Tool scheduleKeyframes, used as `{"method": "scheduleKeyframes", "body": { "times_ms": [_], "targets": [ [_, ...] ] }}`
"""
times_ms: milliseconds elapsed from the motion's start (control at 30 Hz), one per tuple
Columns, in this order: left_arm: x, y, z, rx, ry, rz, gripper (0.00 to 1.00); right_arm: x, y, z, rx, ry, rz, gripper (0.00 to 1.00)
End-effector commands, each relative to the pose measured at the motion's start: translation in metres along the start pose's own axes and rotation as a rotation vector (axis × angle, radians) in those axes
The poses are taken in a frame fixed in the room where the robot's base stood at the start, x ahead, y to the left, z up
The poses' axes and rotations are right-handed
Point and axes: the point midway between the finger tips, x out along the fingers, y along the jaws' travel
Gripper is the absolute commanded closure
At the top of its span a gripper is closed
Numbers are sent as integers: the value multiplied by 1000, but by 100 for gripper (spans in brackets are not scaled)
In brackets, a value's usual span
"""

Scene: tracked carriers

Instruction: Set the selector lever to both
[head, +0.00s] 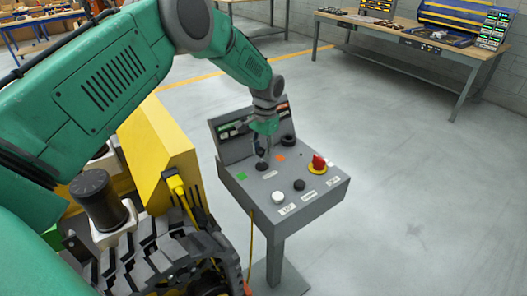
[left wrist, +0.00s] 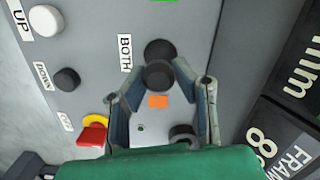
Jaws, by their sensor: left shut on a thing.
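The selector lever is a short black stick with a round knob (left wrist: 158,75) on a grey control console. In the head view its lower part (head: 262,166) shows below my left gripper (head: 264,147). In the left wrist view, my left gripper's fingers (left wrist: 160,80) are shut on the knob from both sides. The BOTH label (left wrist: 124,53) is beside the lever's black base (left wrist: 160,49). An orange square (left wrist: 158,102) lies close to the knob, and a green square (left wrist: 163,1) lies on the opposite side. The lever's exact setting is hard to tell. My right gripper is not in view.
The console (head: 245,192) also carries a red stop button (head: 318,161), a white button (head: 277,197), a black button (head: 299,184) and a black knob (head: 287,140). A yellow tracked carrier (head: 160,150) stands left of it. Open floor lies to the right.

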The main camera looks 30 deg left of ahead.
Motion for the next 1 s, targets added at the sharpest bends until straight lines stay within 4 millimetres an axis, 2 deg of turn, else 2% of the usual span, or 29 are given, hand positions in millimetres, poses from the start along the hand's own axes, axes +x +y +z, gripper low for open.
{"method": "scheduleKeyframes", "body": {
  "times_ms": [433,467,500,533,833,1000],
  "targets": [
    [0,-2,0,-1,-13,-6,100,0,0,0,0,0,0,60],
    [0,-2,0,-1,-13,-6,73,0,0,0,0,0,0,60],
    [0,-2,0,-1,-13,-6,59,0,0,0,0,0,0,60],
    [0,-2,0,-1,-13,-6,57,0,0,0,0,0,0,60],
    [-1,-1,0,0,-12,-6,57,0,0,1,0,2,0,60],
    [-17,-2,-1,0,-10,-6,57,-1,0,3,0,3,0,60]
  ]
}}
